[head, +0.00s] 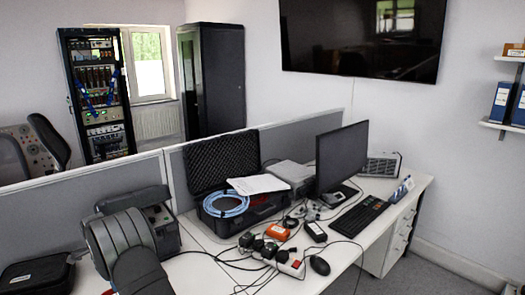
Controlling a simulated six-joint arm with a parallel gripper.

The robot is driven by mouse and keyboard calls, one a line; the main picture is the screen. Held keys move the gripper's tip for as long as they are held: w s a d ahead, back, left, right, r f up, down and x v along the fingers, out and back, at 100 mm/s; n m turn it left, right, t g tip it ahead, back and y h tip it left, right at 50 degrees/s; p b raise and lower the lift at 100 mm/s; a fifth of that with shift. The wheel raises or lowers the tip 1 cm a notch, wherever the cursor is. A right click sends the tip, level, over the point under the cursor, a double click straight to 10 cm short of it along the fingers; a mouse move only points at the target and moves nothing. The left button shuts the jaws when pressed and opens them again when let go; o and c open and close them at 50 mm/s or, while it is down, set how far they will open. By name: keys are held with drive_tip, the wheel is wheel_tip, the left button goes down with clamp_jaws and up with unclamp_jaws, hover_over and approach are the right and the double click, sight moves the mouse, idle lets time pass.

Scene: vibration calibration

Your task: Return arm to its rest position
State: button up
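My arm shows only as a thick dark grey link at the lower left of the head view, in front of the desk. It covers part of a dark boxy device (165,238) on the desk. My gripper is not in view, so I cannot see whether it is open or holds anything.
The white desk (205,275) holds an open foam-lined case (222,163) with a blue cable coil (226,204), a monitor (341,157), a keyboard (360,215), a mouse (319,265), an orange device (278,232) and a power strip (290,266) with loose cables. A black case (36,273) lies lower left. Grey partitions (80,210) stand behind.

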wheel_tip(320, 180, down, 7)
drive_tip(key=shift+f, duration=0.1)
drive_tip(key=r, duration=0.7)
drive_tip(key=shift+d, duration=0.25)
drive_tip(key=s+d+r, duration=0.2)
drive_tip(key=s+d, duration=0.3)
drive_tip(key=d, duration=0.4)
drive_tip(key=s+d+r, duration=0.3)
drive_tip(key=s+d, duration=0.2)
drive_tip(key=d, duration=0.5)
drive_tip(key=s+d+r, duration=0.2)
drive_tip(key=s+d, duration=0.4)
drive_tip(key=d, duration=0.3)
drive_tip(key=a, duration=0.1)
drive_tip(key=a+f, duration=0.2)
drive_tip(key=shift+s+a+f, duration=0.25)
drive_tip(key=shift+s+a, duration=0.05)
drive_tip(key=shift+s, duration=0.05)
